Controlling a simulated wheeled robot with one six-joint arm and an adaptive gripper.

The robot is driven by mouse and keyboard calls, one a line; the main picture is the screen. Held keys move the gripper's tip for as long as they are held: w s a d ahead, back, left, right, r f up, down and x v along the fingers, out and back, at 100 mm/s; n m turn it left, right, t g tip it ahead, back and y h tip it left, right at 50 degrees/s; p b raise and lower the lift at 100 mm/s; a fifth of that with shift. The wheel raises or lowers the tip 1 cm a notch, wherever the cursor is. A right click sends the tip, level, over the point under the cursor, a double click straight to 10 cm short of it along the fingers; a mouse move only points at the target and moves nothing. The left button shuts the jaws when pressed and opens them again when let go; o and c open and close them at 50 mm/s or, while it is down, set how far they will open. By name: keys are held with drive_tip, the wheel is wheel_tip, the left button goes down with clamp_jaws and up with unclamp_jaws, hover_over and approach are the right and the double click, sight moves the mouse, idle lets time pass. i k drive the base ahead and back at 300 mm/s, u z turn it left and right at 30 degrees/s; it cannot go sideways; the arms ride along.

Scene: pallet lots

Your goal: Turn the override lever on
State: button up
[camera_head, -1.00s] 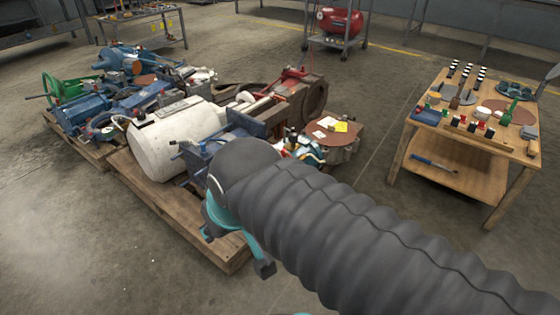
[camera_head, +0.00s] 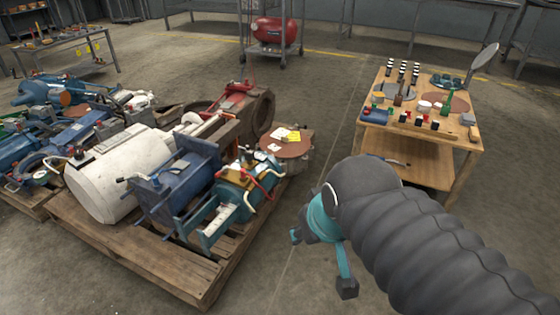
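My gripper (camera_head: 321,262) is at the end of the dark ribbed arm, right of the pallet and above bare floor. Its teal fingers are spread apart with nothing seen between them; the arm hides part of it. I cannot tell for certain which part is the override lever. Handles show on a teal machine (camera_head: 228,207), with red and pale bent pieces, at the pallet's right side. A blue box-shaped machine (camera_head: 178,192) beside it has a thin rod with a dark end (camera_head: 122,179) sticking out to the left. My gripper is apart from both machines.
The wooden pallet (camera_head: 130,254) also carries a white tank (camera_head: 112,172). A round brown-topped piece (camera_head: 287,149) stands behind the teal machine. A wooden table (camera_head: 447,136) with small parts stands at the right. A red tank (camera_head: 273,30) sits on a cart behind. Floor in front is clear.

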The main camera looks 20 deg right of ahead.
sight(225, 170)
drive_tip(key=z, duration=0.45)
drive_tip(key=i, duration=1.05)
drive_tip(key=u, duration=1.1)
drive_tip(key=k, duration=0.5)
drive_tip(key=u, duration=0.85)
drive_tip(key=i, duration=0.6)
drive_tip(key=z, duration=1.05)
